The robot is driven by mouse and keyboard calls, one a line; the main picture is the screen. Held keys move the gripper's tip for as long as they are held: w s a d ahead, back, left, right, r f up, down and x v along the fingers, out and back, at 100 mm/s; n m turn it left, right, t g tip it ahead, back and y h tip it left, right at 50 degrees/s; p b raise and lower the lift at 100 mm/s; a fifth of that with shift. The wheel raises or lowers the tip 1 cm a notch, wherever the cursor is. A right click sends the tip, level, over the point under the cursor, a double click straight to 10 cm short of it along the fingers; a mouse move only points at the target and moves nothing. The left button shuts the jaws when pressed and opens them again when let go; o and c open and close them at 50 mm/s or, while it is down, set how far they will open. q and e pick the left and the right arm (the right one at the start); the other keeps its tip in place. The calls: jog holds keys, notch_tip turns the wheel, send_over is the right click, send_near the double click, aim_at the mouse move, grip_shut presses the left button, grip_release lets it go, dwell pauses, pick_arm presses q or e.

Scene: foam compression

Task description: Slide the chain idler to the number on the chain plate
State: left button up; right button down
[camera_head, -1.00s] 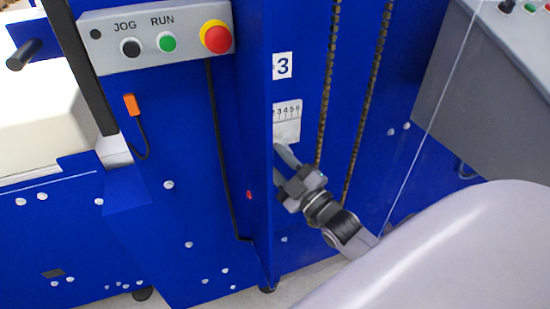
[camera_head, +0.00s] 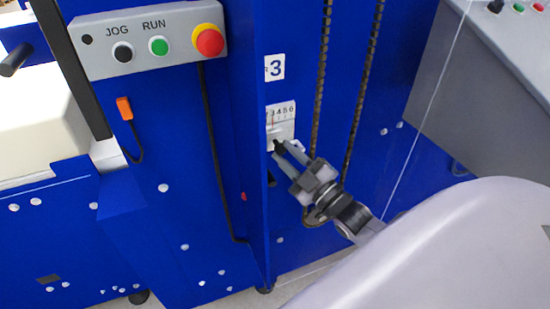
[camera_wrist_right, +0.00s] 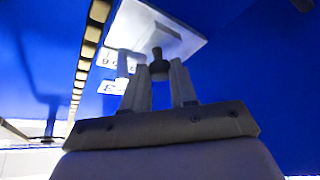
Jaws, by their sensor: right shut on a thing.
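The chain plate (camera_head: 281,112) is a white scale on the blue machine in the head view, with 3, 4, 5 and 6 readable and its left end partly cut off by the panel edge. A thin red line shows near the 3. A larger card with a 3 (camera_head: 275,67) hangs above. My right gripper (camera_head: 283,147) is shut on the dark knob of the chain idler (camera_wrist_right: 157,66), just below the scale. The wrist view shows the knob between the fingers, in front of a pale plate (camera_wrist_right: 157,30). My left gripper is not in view.
A vertical blue panel edge (camera_head: 258,190) stands close left of the gripper. Two chains (camera_head: 322,90) run vertically to the right. A control box (camera_head: 150,40) with JOG, RUN and a red button is at upper left. A grey console (camera_head: 460,80) stands at right.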

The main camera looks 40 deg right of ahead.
jog(key=shift+d, duration=0.1)
jog(key=c, duration=1.2)
grip_release()
jog(key=shift+o, duration=0.2)
jog(key=shift+s, duration=0.15)
jog(key=v, duration=0.6)
jog(key=shift+s+f+b, duration=0.2)
jog(key=shift+s+b, duration=0.15)
jog(key=shift+s, duration=0.1)
jog(key=shift+d, duration=0.1)
